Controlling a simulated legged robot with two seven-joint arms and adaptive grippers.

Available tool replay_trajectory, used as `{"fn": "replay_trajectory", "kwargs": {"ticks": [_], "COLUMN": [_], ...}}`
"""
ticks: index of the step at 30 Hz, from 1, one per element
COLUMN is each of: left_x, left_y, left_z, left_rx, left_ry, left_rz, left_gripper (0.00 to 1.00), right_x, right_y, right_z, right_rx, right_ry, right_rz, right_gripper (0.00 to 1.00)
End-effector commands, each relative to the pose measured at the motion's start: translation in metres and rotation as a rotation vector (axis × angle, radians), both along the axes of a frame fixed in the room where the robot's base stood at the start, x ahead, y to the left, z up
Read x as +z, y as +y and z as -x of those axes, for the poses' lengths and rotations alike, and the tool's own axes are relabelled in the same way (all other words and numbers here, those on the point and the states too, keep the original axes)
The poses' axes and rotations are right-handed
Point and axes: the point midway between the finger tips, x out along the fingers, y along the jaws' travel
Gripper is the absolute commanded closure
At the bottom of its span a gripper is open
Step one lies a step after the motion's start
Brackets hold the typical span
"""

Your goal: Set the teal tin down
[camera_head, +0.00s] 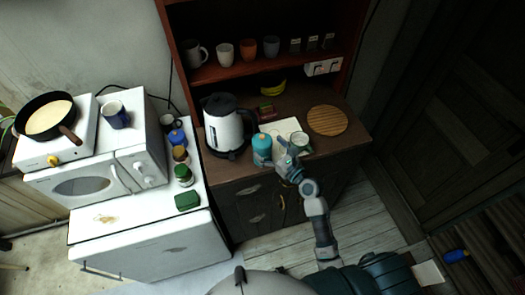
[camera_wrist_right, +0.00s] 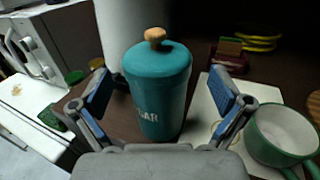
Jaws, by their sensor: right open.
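The teal tin (camera_head: 262,148) stands upright on the dark wooden cabinet top, just in front of the white kettle. In the right wrist view the teal tin (camera_wrist_right: 160,92) has a rounded lid with a wooden knob and white lettering that ends in "AR". My right gripper (camera_head: 283,158) is beside the tin in the head view. In the right wrist view its blue-padded fingers (camera_wrist_right: 162,95) are spread wide to both sides of the tin, with gaps between pads and tin. My left gripper is out of view.
The kettle (camera_head: 228,130) is behind the tin. A round slatted trivet (camera_head: 327,120) lies further right. Several jars stand on the white counter to the left.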

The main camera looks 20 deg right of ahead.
Motion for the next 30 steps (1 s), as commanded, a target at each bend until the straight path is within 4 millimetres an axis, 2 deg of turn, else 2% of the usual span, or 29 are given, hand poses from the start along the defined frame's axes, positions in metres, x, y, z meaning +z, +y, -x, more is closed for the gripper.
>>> {"fn": "replay_trajectory", "kwargs": {"ticks": [3,6,13,14,25,30], "left_x": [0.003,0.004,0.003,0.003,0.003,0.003], "left_y": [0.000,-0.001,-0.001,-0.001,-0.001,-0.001], "left_z": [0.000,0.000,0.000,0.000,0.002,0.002], "left_rx": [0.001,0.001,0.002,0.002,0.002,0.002], "left_ry": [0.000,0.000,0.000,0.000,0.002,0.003], "left_rz": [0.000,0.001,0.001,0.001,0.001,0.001], "left_gripper": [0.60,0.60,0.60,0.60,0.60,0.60], "right_x": [0.001,0.000,0.000,0.000,-0.001,-0.001], "right_y": [0.010,0.013,0.014,0.014,0.014,0.013], "right_z": [-0.017,-0.025,-0.026,-0.026,-0.026,-0.026], "right_rx": [0.000,-0.001,-0.001,-0.001,-0.001,-0.001], "right_ry": [-0.002,0.000,0.000,0.000,0.001,0.000], "right_rz": [-0.001,0.000,0.000,0.000,0.000,0.001], "right_gripper": [0.00,0.00,0.00,0.03,0.95,0.98]}}
